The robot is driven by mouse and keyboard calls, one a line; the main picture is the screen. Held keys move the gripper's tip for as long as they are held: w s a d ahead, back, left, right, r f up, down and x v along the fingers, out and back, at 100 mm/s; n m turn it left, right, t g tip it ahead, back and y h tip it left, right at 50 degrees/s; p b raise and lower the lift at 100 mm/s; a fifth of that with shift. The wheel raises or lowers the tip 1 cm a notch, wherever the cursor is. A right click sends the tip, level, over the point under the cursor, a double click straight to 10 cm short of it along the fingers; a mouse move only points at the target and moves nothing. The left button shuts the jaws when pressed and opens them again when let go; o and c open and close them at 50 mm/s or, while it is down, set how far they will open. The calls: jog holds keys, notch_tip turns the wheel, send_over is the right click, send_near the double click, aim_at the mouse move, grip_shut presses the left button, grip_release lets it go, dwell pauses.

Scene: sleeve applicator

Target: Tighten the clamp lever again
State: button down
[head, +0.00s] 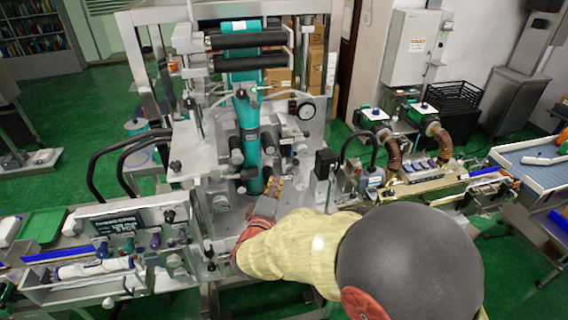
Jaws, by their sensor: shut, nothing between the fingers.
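My arm reaches in from the lower right, and my gripper (272,190) is at the lower middle of the sleeve applicator (205,165), just in front of its upright plate. The gripper is small in the picture and partly hidden by my wrist; it is shut and empty. Small yellow and reddish parts show at its tip, and I cannot tell whether it touches the machine. I cannot pick out the clamp lever with certainty among the dark knobs and rollers near the gripper. A teal sleeve web (246,130) runs down the plate, left of the gripper.
Black rollers (248,62) cross the top of the machine. A round gauge (307,109) and a black box (326,162) sit right of the web. A control panel (130,222) stands at left front. A conveyor (530,165) lies far right. My arm hides the front right.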

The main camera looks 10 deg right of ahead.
aim_at(293, 167)
jog(key=shift+w+d, duration=0.15)
jog(key=x, duration=1)
jog(key=shift+d+r+m+g+y+p, duration=0.25)
jog(key=shift+d+m+p, duration=0.25)
jog(key=shift+m+p, duration=0.35)
dwell(0.4)
jog(key=shift+d+m+g+y+p, duration=0.35)
jog(key=shift+d+m+y+p, duration=0.35)
jog(key=shift+d+m, duration=0.35)
jog(key=shift+d, duration=0.2)
